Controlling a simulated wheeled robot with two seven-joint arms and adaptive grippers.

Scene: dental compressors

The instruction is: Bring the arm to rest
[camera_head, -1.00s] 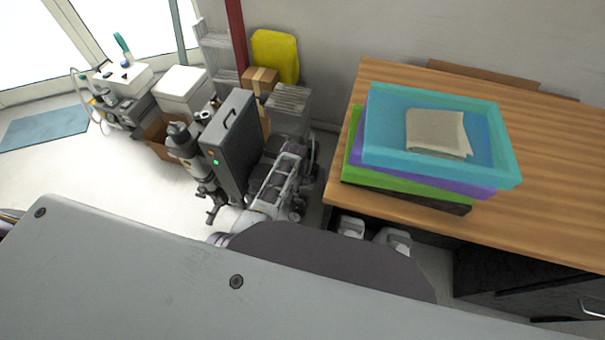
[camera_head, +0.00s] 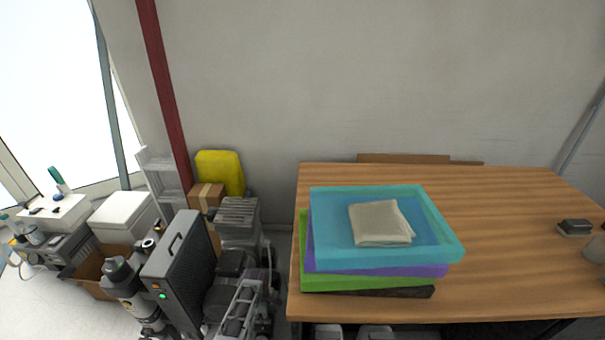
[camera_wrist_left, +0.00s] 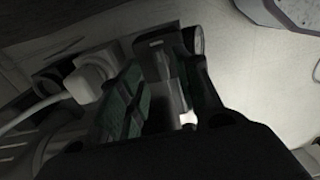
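My left gripper (camera_head: 246,298) shows low in the head view, just right of the dark grey case, in front of grey equipment that it blends with. In the left wrist view, its two dark fingers with greenish pads (camera_wrist_left: 163,85) stand apart with a gap between them. Grey and dark equipment shows through the gap, and I see nothing held. The rest of my left arm is mostly cut off below the head view. My right gripper is in neither current view.
A wooden table (camera_head: 500,225) at right bears stacked trays, with a cyan tray (camera_head: 440,240) holding a folded cloth (camera_head: 380,223) on top. A dark grey case (camera_head: 182,270), a white box (camera_head: 122,215) and a yellow object (camera_head: 220,172) crowd the left. Bare wall rises behind.

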